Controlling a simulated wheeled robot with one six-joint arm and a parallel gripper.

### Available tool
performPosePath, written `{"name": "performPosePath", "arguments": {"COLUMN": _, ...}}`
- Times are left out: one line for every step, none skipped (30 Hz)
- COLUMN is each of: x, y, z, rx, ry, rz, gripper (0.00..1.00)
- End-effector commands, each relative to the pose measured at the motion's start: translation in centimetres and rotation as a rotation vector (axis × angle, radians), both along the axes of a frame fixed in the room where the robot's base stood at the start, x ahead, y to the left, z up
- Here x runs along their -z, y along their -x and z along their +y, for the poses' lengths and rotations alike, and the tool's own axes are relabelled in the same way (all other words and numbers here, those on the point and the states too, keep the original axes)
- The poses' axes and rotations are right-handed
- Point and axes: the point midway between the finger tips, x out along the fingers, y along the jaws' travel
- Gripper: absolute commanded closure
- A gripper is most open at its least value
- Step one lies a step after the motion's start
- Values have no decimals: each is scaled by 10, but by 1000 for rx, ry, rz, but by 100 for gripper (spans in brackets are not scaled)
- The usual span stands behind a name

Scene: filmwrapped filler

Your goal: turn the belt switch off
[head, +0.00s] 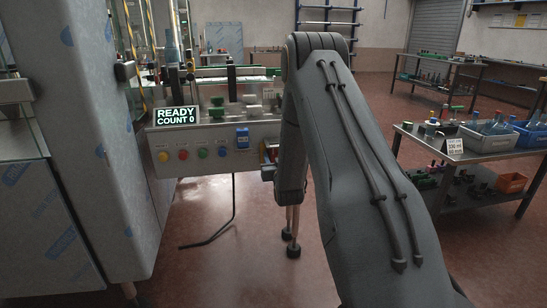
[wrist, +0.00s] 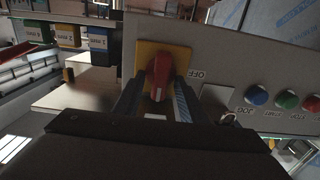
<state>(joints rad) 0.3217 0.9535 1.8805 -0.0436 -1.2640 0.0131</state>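The belt switch is a red knob (wrist: 159,72) on a yellow plate (wrist: 180,54) in the wrist view. The word OFF is printed on the grey panel to the right of the plate. The knob's handle runs down in the picture, with a pale mark near its lower end. My gripper (wrist: 158,102) is at the switch, its two fingers apart on either side of the handle. I cannot tell whether they touch it. In the head view my arm hides most of the switch area.
The display (head: 176,116) above reads READY, COUNT 0. A wrapped cabinet (head: 108,130) stands at left, a bench with crates (head: 487,142) at right. The floor below the panel is mostly clear.

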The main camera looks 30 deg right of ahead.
Motion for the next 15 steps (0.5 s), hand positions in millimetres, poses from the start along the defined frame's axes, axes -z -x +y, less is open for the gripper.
{"name": "performPosePath", "arguments": {"x": 0, "y": 0, "z": 0, "rx": 0, "ry": 0, "rz": 0, "gripper": 62}}
{"name": "performPosePath", "arguments": {"x": 0, "y": 0, "z": 0, "rx": 0, "ry": 0, "rz": 0, "gripper": 62}}
{"name": "performPosePath", "arguments": {"x": 0, "y": 0, "z": 0, "rx": 0, "ry": 0, "rz": 0, "gripper": 62}}
{"name": "performPosePath", "arguments": {"x": 0, "y": 0, "z": 0, "rx": 0, "ry": 0, "rz": 0, "gripper": 68}}
{"name": "performPosePath", "arguments": {"x": 0, "y": 0, "z": 0, "rx": 0, "ry": 0, "rz": 0, "gripper": 73}}
{"name": "performPosePath", "arguments": {"x": 0, "y": 0, "z": 0, "rx": 0, "ry": 0, "rz": 0, "gripper": 79}}
{"name": "performPosePath", "arguments": {"x": 0, "y": 0, "z": 0, "rx": 0, "ry": 0, "rz": 0, "gripper": 84}}
{"name": "performPosePath", "arguments": {"x": 0, "y": 0, "z": 0, "rx": 0, "ry": 0, "rz": 0, "gripper": 90}}
{"name": "performPosePath", "arguments": {"x": 0, "y": 0, "z": 0, "rx": 0, "ry": 0, "rz": 0, "gripper": 96}}
{"name": "performPosePath", "arguments": {"x": 0, "y": 0, "z": 0, "rx": 0, "ry": 0, "rz": 0, "gripper": 100}}
{"name": "performPosePath", "arguments": {"x": 0, "y": 0, "z": 0, "rx": 0, "ry": 0, "rz": 0, "gripper": 100}}
{"name": "performPosePath", "arguments": {"x": 0, "y": 0, "z": 0, "rx": 0, "ry": 0, "rz": 0, "gripper": 100}}
{"name": "performPosePath", "arguments": {"x": 0, "y": 0, "z": 0, "rx": 0, "ry": 1, "rz": 0, "gripper": 100}}
{"name": "performPosePath", "arguments": {"x": 0, "y": 0, "z": 0, "rx": 0, "ry": 2, "rz": 1, "gripper": 100}}
{"name": "performPosePath", "arguments": {"x": 0, "y": 0, "z": 0, "rx": 0, "ry": 5, "rz": 1, "gripper": 100}}
